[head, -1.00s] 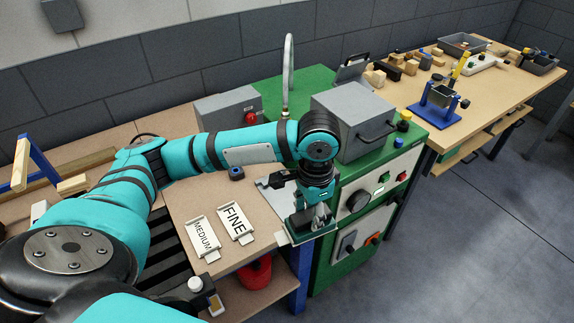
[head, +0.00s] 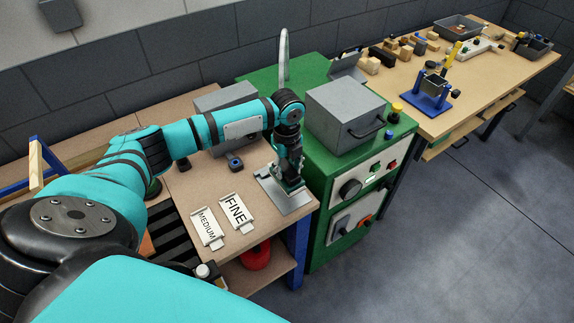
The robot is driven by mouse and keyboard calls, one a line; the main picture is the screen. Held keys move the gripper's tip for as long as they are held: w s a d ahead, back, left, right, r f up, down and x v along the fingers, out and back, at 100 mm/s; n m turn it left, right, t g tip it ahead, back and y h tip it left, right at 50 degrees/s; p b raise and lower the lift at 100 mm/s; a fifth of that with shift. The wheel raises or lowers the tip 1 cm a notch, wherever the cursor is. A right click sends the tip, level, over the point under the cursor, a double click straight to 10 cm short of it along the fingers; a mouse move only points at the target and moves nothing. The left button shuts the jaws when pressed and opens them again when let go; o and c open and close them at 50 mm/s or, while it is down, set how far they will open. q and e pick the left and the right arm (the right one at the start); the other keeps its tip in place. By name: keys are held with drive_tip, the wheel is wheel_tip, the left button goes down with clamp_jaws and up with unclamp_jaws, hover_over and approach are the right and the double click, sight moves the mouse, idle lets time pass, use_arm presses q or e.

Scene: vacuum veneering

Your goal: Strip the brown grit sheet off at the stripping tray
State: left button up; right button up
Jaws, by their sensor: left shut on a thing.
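My left gripper (head: 290,180) points down over a flat grey metal tray (head: 294,203) at the front right corner of the near bench. It is shut on a small dark green block, mostly hidden by the fingers. The block is low over the tray; I cannot tell whether it touches it. The brown grit sheet cannot be made out at this angle. My right gripper is out of view.
Two white holders marked MEDIUM (head: 207,228) and FINE (head: 236,212) lie left of the tray. A green cabinet with a grey box (head: 345,112) stands close on the right. A small dark blue item (head: 235,162) sits behind the holders.

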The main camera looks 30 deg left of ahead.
sight(287, 182)
use_arm(q)
drive_tip(key=shift+r+p, duration=0.15)
drive_tip(key=shift+p, duration=0.25)
drive_tip(key=shift+f+b, duration=0.3)
drive_tip(key=shift+f, duration=0.25)
drive_tip(key=shift+w+f+b, duration=0.1)
drive_tip(key=shift+f+b, duration=1.35)
drive_tip(key=shift+f, duration=1.6)
drive_tip(key=shift+w+a+r, duration=0.1)
drive_tip(key=shift+w+a, duration=0.1)
drive_tip(key=shift+a, duration=0.3)
drive_tip(key=shift+w+a, duration=0.2)
drive_tip(key=shift+a, duration=0.3)
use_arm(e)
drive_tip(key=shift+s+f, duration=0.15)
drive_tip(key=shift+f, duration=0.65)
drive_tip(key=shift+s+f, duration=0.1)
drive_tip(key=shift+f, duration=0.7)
